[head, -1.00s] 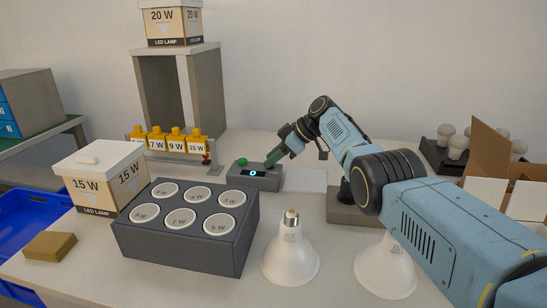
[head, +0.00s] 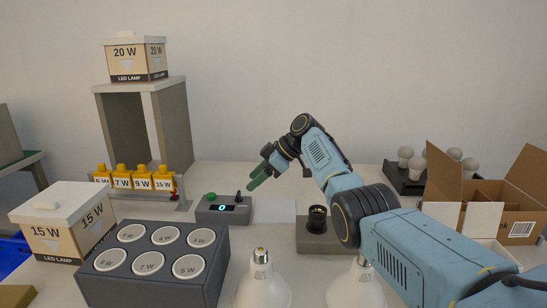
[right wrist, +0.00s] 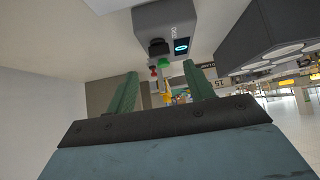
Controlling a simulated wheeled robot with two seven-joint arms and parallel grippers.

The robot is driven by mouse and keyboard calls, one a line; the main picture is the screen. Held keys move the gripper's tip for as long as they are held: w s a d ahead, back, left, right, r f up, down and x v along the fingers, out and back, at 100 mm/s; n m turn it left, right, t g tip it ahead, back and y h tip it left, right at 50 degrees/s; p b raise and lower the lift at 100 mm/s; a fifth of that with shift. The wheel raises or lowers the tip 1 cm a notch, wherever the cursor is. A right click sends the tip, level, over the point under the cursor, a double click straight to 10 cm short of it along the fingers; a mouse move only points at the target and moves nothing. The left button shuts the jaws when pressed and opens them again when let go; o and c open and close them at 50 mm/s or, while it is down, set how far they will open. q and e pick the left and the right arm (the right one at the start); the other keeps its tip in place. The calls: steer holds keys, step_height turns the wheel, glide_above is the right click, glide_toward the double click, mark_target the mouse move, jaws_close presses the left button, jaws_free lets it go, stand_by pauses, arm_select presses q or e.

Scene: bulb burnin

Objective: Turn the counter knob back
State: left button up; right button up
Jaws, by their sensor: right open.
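The counter (head: 212,217) is a small grey box with a lit display (head: 222,208) that reads 0, a green button (head: 211,197) and a dark knob (head: 238,195) at its right end. In the right wrist view the counter (right wrist: 158,16) is at the top, with its knob (right wrist: 158,47) facing my fingers. My right gripper (head: 254,180) has green fingers, open and empty, above and just right of the knob, apart from it. The open fingers also show in the right wrist view (right wrist: 161,78). My left gripper is not in view.
A bulb tray (head: 150,285) stands in front of the counter. A black socket (head: 317,218) on a grey block is to the right, below my right arm. Two large bulbs (head: 262,285) stand in front. A rack of yellow-topped boxes (head: 142,180) is behind left.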

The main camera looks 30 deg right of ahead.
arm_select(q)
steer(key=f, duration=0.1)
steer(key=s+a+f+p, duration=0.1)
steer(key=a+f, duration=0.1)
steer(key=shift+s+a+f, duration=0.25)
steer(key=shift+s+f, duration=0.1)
arm_select(e)
steer(key=v, duration=0.7)
steer(key=shift+d+r, duration=0.1)
steer(key=shift+r, duration=0.05)
